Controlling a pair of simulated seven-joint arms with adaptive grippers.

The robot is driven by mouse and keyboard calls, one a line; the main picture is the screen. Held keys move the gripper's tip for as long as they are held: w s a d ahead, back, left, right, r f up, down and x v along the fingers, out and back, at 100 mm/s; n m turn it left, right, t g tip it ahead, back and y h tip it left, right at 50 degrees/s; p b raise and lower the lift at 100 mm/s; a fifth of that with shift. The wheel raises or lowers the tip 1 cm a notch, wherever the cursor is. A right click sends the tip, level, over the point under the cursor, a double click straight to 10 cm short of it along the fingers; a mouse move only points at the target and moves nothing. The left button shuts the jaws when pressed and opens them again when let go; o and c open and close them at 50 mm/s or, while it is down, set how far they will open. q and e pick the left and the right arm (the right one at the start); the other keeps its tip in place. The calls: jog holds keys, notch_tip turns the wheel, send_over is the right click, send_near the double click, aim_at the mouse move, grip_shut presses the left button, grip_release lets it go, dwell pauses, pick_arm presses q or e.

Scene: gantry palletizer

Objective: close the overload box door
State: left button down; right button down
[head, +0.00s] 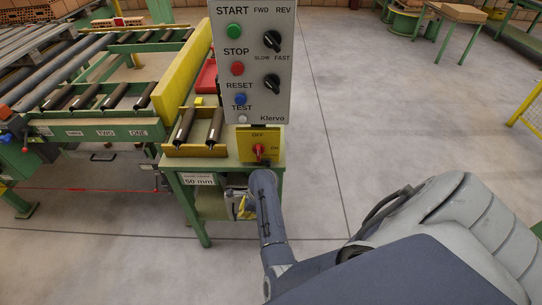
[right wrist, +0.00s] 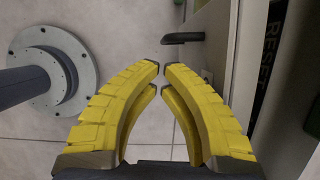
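In the right wrist view a pale panel (right wrist: 215,35) with a dark bar-like handle (right wrist: 183,38) stands at the top. It looks like the overload box door, seen nearly edge-on. Right of it is a pale box-like body (right wrist: 296,120) with a dark strip marked RESET (right wrist: 268,55). I cannot tell how far the door stands open. My right gripper (right wrist: 162,72) has yellow fingers with tips nearly together and nothing between them. The tips appear just below the handle, apart from it. In the head view this gripper (head: 242,208) is small beside the green-legged stand, partly hidden by my arm. My left gripper is out of view.
The control panel (head: 252,60) with buttons and knobs stands above the stand. A yellow plate with a red switch (head: 259,148) is below it. Roller conveyors (head: 100,95) fill the left. Open floor (head: 400,130) lies to the right.

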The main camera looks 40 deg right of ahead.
jog(key=s+d, duration=0.7)
jog(key=d, duration=0.1)
jog(key=s+a+f+n+g+h, duration=0.1)
jog(key=s+a+f+n, duration=0.1)
jog(key=s+f+n, duration=0.45)
jog(key=s+a+f+n+h, duration=0.1)
jog(key=s+a+f+n, duration=0.15)
jog(key=f, duration=0.65)
jog(key=s+a+f+n+g, duration=0.1)
jog(key=s+a+f+n, duration=0.1)
jog(key=s+f+n, duration=0.4)
jog(key=s+a+f+n, duration=0.1)
jog(key=s+f+n, duration=0.3)
jog(key=s, duration=0.5)
jog(key=s+a+f+n, duration=0.1)
jog(key=s+f+n, duration=0.3)
jog(key=s, duration=0.5)
jog(key=s+f+n+h, duration=0.1)
jog(key=s+f+n, duration=0.3)
jog(key=s, duration=0.6)
jog(key=n, duration=0.2)
jog(key=shift+a+f+n+t, duration=0.25)
jog(key=shift+a+n+t, duration=0.05)
jog(key=shift+a+n, duration=0.1)
